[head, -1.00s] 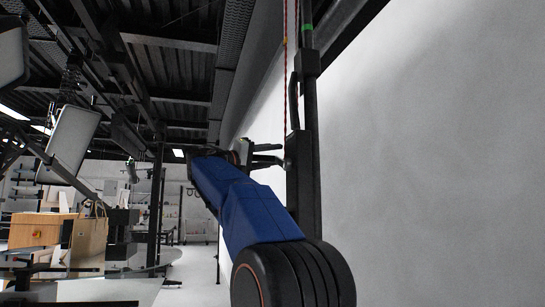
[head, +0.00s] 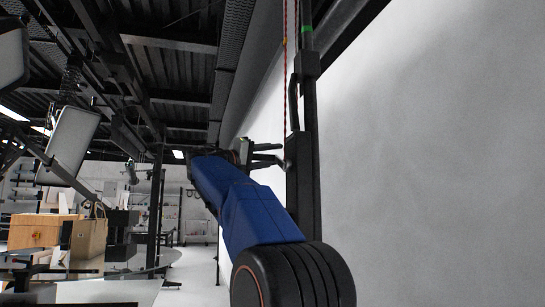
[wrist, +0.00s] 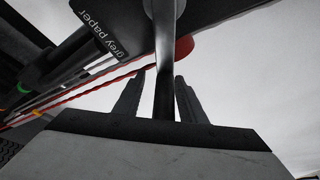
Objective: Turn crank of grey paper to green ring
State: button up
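The dark housing with the white label "grey paper" (wrist: 105,35) is at the upper left of the wrist view. A grey crank rod (wrist: 165,70) comes down from it and passes between my gripper's fingers. My gripper (wrist: 160,90) is open around the rod, with a visible gap on the left side. Its two fingers are also apart in the head view (head: 268,152), beside the black post. A green ring (wrist: 23,87) shows at the far left of the wrist view. A green band (head: 306,29) is high on the post in the head view.
A large grey-white backdrop (head: 430,170) fills the right side. A red cord (wrist: 90,94) runs beside the housing, and a round red part (wrist: 184,48) is behind the rod.

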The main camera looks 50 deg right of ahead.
jog(key=v, duration=1.7)
jog(key=shift+a, duration=0.15)
jog(key=shift+f, duration=0.2)
